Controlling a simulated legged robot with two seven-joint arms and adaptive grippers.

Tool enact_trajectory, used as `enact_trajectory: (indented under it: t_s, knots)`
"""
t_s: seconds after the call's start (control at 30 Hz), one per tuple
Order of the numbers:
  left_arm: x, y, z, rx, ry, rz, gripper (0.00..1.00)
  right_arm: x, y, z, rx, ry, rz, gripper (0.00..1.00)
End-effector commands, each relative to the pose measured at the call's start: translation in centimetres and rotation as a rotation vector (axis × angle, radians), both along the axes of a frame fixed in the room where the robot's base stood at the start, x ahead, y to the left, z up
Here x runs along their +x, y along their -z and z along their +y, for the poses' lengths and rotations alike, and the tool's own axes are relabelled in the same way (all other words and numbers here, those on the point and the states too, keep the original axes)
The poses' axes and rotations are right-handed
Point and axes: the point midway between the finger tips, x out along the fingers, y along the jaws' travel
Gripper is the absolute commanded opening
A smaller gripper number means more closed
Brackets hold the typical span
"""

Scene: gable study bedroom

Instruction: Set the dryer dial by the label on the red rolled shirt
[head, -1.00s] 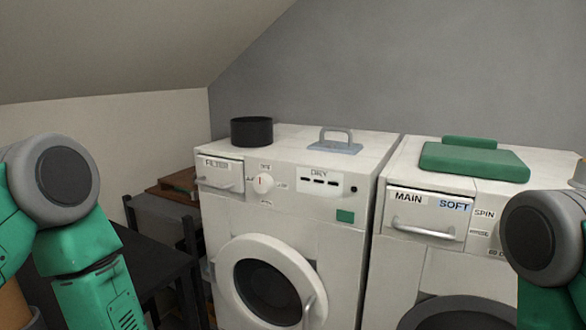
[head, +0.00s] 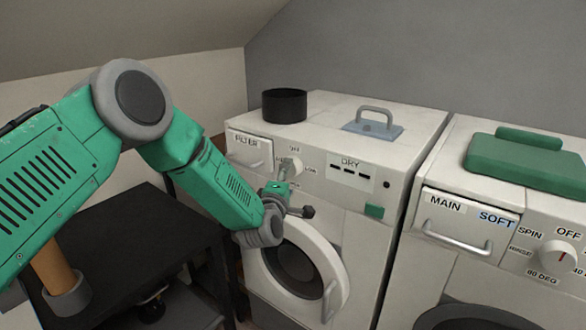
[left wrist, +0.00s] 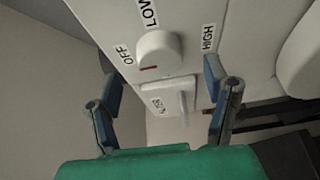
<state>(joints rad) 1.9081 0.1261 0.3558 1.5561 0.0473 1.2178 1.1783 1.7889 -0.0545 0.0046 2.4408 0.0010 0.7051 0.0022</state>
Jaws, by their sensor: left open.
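The white dryer (head: 345,210) stands ahead of me. Its dial (head: 291,167) sits right of the FILTER drawer, partly behind my left gripper (head: 286,194). In the left wrist view the round white dial (left wrist: 158,48) lies ahead of the gripper (left wrist: 160,84), between its open, empty fingers and apart from both. A red mark shows on the dial's lower edge in that view. The label OFF (left wrist: 125,55) is left of it, LOW (left wrist: 148,12) above and HIGH (left wrist: 208,38) right. I cannot tell which setting the mark points to. The red rolled shirt and my right gripper are not in view.
The FILTER drawer handle (left wrist: 181,101) projects near the dial. A black pot (head: 284,106) and a blue-grey plate with a handle (head: 373,126) are on the dryer. A washer (head: 470,262) with a green folded item (head: 525,163) stands right. A dark table (head: 140,240) is at left.

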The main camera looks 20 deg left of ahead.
Motion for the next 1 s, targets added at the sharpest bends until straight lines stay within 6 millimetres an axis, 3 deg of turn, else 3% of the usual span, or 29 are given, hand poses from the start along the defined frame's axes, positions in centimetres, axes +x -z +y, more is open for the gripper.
enact_trajectory:
  t_s: [0.1,0.3,0.73,0.77,0.8,0.9,1.0]
  knots:
    - [2.1,-0.1,0.1,0.001,0.0,-0.002,0.7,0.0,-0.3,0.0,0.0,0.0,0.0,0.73]
    - [4.3,0.1,0.5,-0.001,-0.001,0.0,0.7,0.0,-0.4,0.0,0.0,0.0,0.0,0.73]
    - [5.1,0.0,0.1,0.002,0.001,0.001,0.7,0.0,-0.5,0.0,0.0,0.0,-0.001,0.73]
    - [5.1,0.0,0.1,0.002,0.001,0.001,0.63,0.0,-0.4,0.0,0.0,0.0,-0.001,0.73]
    - [5.1,0.0,0.2,0.002,0.001,0.001,0.49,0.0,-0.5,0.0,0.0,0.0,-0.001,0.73]
    - [5.1,0.0,0.3,0.001,0.001,0.001,0.2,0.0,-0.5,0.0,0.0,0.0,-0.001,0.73]
    - [5.1,0.1,0.3,0.001,0.001,0.002,0.2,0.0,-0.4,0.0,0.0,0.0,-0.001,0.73]
